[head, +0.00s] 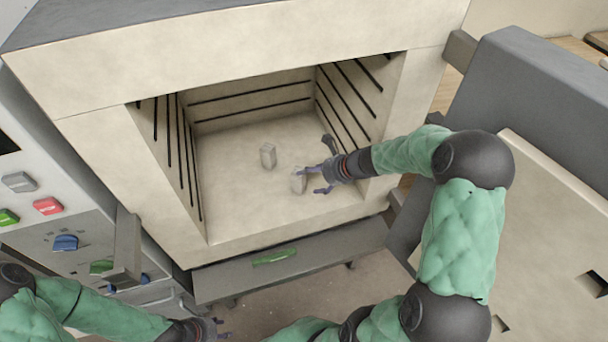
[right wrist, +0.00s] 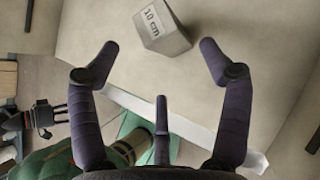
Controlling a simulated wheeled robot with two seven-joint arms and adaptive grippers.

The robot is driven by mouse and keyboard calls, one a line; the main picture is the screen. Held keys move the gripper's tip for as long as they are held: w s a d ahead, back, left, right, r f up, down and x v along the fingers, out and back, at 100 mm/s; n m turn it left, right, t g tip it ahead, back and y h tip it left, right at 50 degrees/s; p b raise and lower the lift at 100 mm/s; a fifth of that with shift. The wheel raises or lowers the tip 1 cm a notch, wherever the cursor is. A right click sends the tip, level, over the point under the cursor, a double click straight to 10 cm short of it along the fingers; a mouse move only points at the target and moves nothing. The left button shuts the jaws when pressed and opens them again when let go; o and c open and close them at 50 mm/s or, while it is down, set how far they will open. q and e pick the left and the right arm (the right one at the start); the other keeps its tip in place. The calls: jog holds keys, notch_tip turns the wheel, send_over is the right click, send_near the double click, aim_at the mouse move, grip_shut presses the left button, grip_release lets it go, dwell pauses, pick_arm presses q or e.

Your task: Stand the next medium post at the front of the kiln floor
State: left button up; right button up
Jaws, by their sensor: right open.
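Two pale posts stand apart on the kiln floor (head: 235,195). One post (head: 267,156) is near the middle of the floor, clear of both grippers. The other post (head: 298,180) is nearer the front right, beside the open fingers of my right gripper (head: 322,177). In the right wrist view a post marked "10 cm" (right wrist: 162,28) sits just beyond and between the spread fingertips of my right gripper (right wrist: 158,52), with gaps on both sides. My left gripper (head: 216,328) is low outside the kiln, partly cut off by the frame; its jaws are too small to judge.
The kiln's slotted side walls (head: 178,150) flank the floor, and my right arm reaches in past the right side. The left part of the floor is free. A grey ledge with a green handle (head: 274,257) lies below the opening. A control panel (head: 45,195) stands left.

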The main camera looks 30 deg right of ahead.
jog(key=shift+p+v, duration=0.55)
jog(key=shift+v, duration=1.5)
